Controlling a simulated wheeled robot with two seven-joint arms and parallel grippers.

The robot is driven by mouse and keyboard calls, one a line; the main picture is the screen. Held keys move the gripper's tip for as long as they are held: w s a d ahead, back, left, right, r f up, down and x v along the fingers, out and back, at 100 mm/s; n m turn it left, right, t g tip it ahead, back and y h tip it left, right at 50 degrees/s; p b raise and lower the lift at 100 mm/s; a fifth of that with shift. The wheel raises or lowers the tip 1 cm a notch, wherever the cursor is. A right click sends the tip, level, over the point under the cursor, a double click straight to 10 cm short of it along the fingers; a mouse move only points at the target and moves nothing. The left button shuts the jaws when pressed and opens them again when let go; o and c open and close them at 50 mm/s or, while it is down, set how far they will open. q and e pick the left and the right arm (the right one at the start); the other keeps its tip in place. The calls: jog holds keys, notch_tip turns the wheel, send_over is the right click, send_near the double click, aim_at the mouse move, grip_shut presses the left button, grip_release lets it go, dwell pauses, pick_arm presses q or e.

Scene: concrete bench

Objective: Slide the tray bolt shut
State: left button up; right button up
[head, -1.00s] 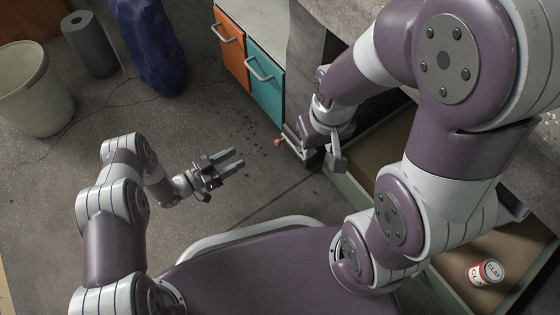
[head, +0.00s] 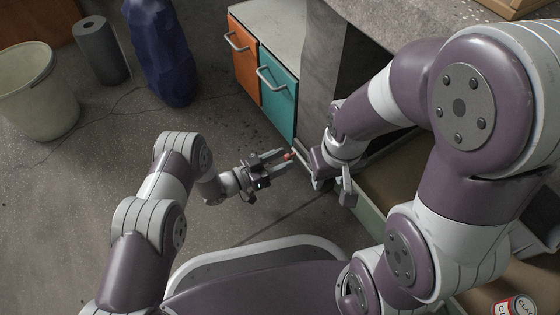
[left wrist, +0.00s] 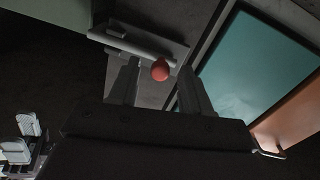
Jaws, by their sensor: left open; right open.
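The bolt shows as a pale rod (left wrist: 130,46) on a grey plate (left wrist: 168,88) in the left wrist view, with a red knob (left wrist: 160,70). In the head view the red knob (head: 288,155) is at the tips of my left gripper (head: 277,159). My left gripper is open, with the knob between or just beyond its fingertips; contact cannot be told. My right gripper (head: 345,187) is beside the tray (head: 372,217), at its far left corner. Its fingers are partly hidden by my arm. Much of the bolt is hidden in the head view.
A teal drawer (head: 277,93) and an orange drawer (head: 244,62) with bar handles stand behind the bolt. A red and white clay can (head: 515,306) is at the lower right. A bin (head: 38,92), a paper roll (head: 102,50) and a blue bag (head: 157,50) are on the floor.

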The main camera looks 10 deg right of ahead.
pick_arm(q)
grip_shut()
jog(key=s+p, duration=0.1)
jog(key=s+d+p, duration=0.1)
jog(key=s, duration=0.1)
jog(key=s+d+p, duration=0.1)
jog(key=s+p, duration=0.1)
jog(key=shift+s+r, duration=0.2)
jog(key=shift+s+f, duration=0.25)
jog(key=shift+s, duration=0.1)
grip_release()
jog(key=p, duration=0.6)
send_near(308, 170)
jog(key=v, duration=0.7)
jog(key=shift+s+a, duration=0.1)
jog(key=shift+a, duration=0.25)
